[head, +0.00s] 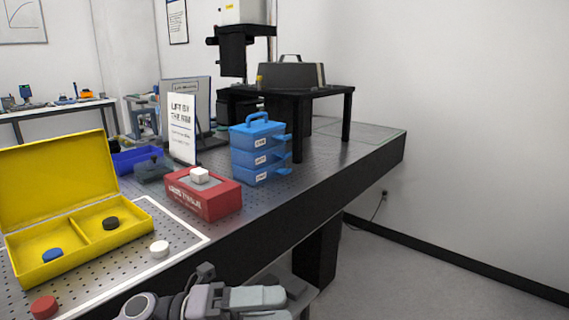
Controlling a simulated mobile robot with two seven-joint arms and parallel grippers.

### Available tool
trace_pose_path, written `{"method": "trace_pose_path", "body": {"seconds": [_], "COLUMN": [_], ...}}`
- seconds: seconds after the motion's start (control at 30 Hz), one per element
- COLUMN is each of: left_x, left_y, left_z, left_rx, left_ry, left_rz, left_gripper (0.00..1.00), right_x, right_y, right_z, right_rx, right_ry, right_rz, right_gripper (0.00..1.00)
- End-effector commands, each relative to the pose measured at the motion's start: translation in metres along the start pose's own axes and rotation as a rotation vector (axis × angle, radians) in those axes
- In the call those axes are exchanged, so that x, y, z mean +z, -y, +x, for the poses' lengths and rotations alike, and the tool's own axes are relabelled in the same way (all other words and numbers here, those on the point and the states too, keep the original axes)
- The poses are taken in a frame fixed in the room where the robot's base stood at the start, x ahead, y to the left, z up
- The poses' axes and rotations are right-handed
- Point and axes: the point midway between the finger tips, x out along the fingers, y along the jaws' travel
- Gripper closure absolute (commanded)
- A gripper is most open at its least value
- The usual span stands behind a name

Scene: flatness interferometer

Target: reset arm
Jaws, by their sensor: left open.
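My left gripper (276,300) is at the bottom edge of the head view, in front of the optical table's front edge and pointing right. It is open, and I see nothing between its fingers. Its lower part is cut off by the frame. My right gripper is not in view.
The perforated table (335,155) holds an open yellow case (60,185) with a blue and a black puck, a red box (205,196), stacked blue trays (258,150), a sign (182,128) and a black stand (335,93). A white puck (159,248) and red puck (44,306) lie outside the case. Floor at right is clear.

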Motion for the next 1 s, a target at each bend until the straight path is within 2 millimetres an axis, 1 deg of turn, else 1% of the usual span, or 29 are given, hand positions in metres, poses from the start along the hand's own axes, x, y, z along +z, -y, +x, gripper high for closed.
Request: {"method": "trace_pose_path", "body": {"seconds": [0.03,0.13,0.27,0.37,0.47,0.57,0.6,0.67,0.7,0.77,0.8,0.9,1.0], "left_x": [0.0,0.006,0.012,0.011,0.002,-0.016,-0.027,-0.046,-0.06,-0.085,-0.102,-0.143,-0.174], "left_y": [-0.001,-0.005,-0.022,-0.043,-0.069,-0.1,-0.113,-0.132,-0.145,-0.162,-0.172,-0.191,-0.202], "left_z": [0.0,-0.008,-0.03,-0.053,-0.081,-0.111,-0.123,-0.141,-0.153,-0.17,-0.18,-0.199,-0.212], "left_rx": [-0.057,-0.152,-0.25,-0.308,-0.351,-0.379,-0.387,-0.393,-0.396,-0.396,-0.393,-0.383,-0.37], "left_ry": [0.083,0.256,0.486,0.667,0.849,1.031,1.103,1.213,1.285,1.388,1.453,1.589,1.685], "left_rz": [-0.08,-0.232,-0.445,-0.617,-0.797,-0.98,-1.054,-1.166,-1.241,-1.35,-1.419,-1.565,-1.67], "left_gripper": [0.33,0.33,0.33,0.33,0.33,0.33,0.33,0.33,0.33,0.33,0.33,0.33,0.33], "right_x": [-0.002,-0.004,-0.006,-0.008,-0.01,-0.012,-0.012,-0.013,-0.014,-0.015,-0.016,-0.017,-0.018], "right_y": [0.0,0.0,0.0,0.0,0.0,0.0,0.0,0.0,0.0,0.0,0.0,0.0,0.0], "right_z": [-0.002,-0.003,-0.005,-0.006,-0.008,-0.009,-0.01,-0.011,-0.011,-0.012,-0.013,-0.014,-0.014], "right_rx": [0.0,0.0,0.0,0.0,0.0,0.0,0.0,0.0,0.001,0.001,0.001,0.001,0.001], "right_ry": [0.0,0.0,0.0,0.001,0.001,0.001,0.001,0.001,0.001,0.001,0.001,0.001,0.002], "right_rz": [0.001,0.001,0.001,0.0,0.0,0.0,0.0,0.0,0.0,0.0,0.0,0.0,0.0], "right_gripper": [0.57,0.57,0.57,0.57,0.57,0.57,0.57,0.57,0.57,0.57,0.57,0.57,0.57]}}
